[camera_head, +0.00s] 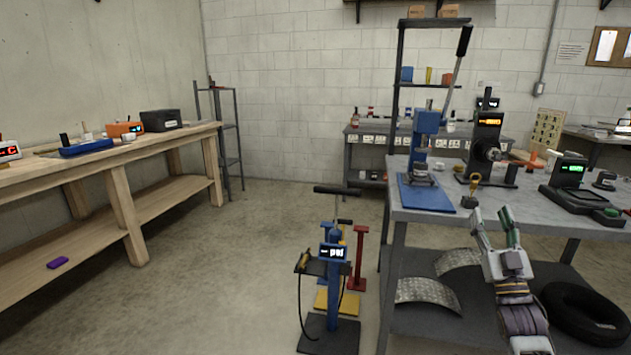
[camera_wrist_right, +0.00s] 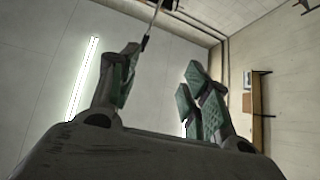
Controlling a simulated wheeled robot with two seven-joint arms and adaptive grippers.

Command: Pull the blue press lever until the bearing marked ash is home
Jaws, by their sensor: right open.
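The blue press (camera_head: 425,128) stands on a blue base plate (camera_head: 425,195) near the left end of the grey workbench. Its long lever (camera_head: 456,65) slants up and to the right and ends in a black grip (camera_head: 464,40). A small round part sits under the press ram; I cannot read any mark on it. My right gripper (camera_head: 494,222) is open and empty, at the bench's front edge, below and to the right of the press. Its open fingers also show in the right wrist view (camera_wrist_right: 160,90), with a thin rod ending in black beyond them. My left gripper is not in view.
Black devices with lit displays (camera_head: 488,122) (camera_head: 568,172) stand right of the press. A small brass-coloured item (camera_head: 470,190) stands near the bench's front edge. A blue pump stand (camera_head: 332,275) is on the floor to the left. A tyre (camera_head: 585,310) lies on the bench's lower shelf.

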